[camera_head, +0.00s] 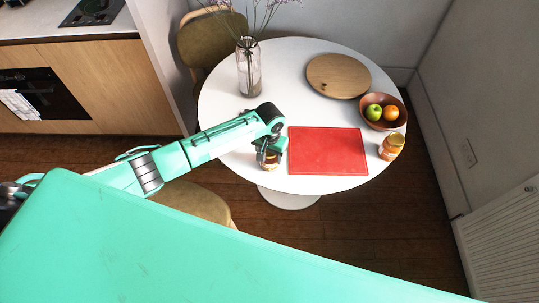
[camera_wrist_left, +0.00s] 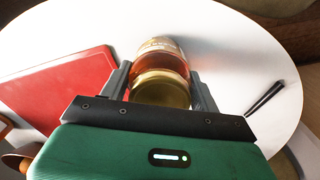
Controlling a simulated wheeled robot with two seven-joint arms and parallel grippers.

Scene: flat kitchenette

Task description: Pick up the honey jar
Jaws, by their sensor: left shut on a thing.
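The honey jar, a glass jar of amber contents with a golden lid, is between the two dark fingers of my left gripper (camera_head: 268,155). In the wrist view the lid and upper glass of the honey jar (camera_wrist_left: 162,85) face the camera, with a finger against each side. In the head view only a small part of the jar (camera_head: 270,166) shows below the gripper, near the table's front edge. I cannot tell whether its base touches the table. My right gripper is not in view.
A red cutting board (camera_head: 328,151) lies just right of the gripper. Another jar (camera_head: 391,146) stands at the table's right edge, near a fruit bowl (camera_head: 368,120). A glass vase (camera_head: 248,68) and round wooden board (camera_head: 338,76) are at the back. A dark thin object (camera_wrist_left: 265,97) lies nearby.

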